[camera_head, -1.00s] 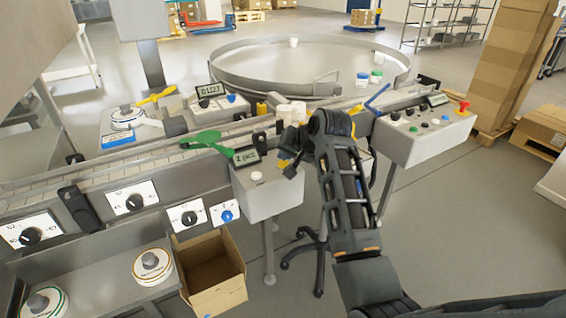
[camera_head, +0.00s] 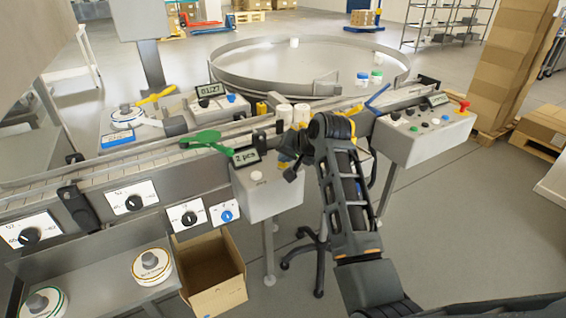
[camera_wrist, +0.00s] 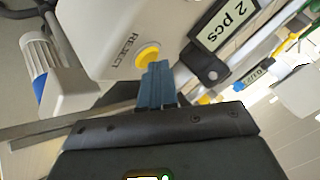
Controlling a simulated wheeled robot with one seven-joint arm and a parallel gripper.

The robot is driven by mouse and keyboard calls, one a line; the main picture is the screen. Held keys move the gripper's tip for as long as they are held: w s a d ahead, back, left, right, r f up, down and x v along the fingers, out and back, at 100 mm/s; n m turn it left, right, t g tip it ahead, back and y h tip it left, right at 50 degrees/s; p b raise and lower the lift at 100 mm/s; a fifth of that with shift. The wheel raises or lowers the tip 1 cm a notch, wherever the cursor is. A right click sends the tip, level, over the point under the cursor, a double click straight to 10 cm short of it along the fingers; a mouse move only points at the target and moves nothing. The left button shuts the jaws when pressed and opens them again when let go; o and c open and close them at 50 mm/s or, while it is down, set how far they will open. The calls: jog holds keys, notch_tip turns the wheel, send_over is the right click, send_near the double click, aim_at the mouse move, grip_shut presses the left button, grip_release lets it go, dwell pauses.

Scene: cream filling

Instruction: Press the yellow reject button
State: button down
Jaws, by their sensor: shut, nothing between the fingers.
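The yellow reject button (camera_wrist: 148,55) is round, with the word REJECT beside it, on a light grey box (camera_wrist: 105,30) in the wrist view. My gripper (camera_wrist: 158,66) has its blue fingers together and holds nothing. The fingertips overlap the button's lower right edge in the picture; I cannot tell whether they touch it. In the head view the box (camera_head: 275,203) carries a "2 pcs" display (camera_head: 245,157) and a white knob on top. My gripper (camera_head: 290,163) is at the box's right upper corner there, and I cannot make out the button clearly.
The conveyor (camera_head: 100,172) runs behind the box. A green scoop-like object (camera_head: 205,139) and two white jars (camera_head: 292,113) are close by. A panel with several buttons (camera_head: 430,135) stands to the right. An open carton (camera_head: 212,275) is on the lower left.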

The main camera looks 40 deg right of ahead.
aim_at(286, 165)
dwell(0.3)
jog(key=shift+r+p, duration=0.95)
jog(key=shift+p, duration=0.1)
notch_tip(286, 165, up, 5)
jog(key=p, duration=0.4)
jog(key=shift+p, duration=0.4)
